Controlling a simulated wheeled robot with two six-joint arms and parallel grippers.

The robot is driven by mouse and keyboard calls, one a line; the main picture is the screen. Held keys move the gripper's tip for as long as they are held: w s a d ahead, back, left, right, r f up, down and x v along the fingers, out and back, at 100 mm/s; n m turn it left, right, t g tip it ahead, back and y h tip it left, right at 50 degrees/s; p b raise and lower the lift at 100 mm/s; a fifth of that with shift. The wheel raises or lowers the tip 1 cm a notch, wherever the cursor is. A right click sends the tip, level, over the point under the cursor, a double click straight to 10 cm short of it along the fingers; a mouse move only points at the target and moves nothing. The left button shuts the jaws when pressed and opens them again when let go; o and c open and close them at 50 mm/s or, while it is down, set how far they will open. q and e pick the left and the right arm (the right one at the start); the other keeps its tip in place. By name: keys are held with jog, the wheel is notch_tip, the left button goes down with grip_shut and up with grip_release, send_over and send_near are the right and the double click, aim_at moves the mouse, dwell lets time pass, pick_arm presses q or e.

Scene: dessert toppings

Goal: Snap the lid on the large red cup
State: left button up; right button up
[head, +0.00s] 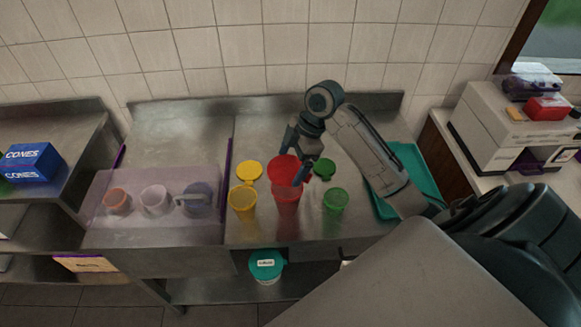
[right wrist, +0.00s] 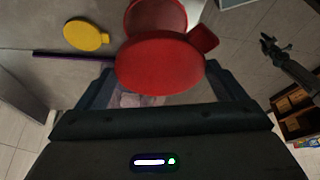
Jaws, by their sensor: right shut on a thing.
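The large red cup (head: 287,196) stands upright on the steel counter; it shows partly in the right wrist view (right wrist: 157,16). My right gripper (head: 302,167) is shut on the red lid (head: 284,167). The round lid with its side tab fills the middle of the right wrist view (right wrist: 160,66). In the head view the lid overlaps the top of the red cup and hides its rim. I cannot tell whether lid and cup touch. A dark jointed arm end, likely my left gripper (right wrist: 268,43), shows at the right of the right wrist view; its jaws are unclear.
A yellow cup (head: 243,204) stands left of the red cup, a green cup (head: 335,204) right. A yellow lid (head: 249,171) and green lid (head: 325,168) lie behind.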

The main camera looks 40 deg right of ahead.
jog(key=shift+w+d+f+b, duration=0.15)
jog(key=shift+f+b, duration=0.3)
jog(key=shift+f, duration=0.1)
jog(key=shift+w+d+f+b, duration=0.1)
jog(key=shift+f+b, duration=0.35)
jog(key=shift+f, duration=0.05)
notch_tip(320, 180, down, 3)
jog(key=b, duration=0.3)
jog(key=shift+s+a+r, duration=0.1)
jog(key=shift+s+a, duration=0.05)
jog(key=shift+f, duration=0.65)
jog(key=shift+f+b, duration=0.25)
jog(key=shift+b, duration=0.05)
pick_arm(q)
jog(key=w+d+f, duration=0.1)
jog(key=w+f, duration=0.2)
jog(key=f, duration=0.2)
jog(key=shift+w+d+f, duration=0.15)
jog(key=shift+d, duration=0.2)
jog(key=shift+s+r+p, duration=0.2)
jog(key=shift+r+p, duration=0.3)
jog(key=shift+r+p, duration=0.3)
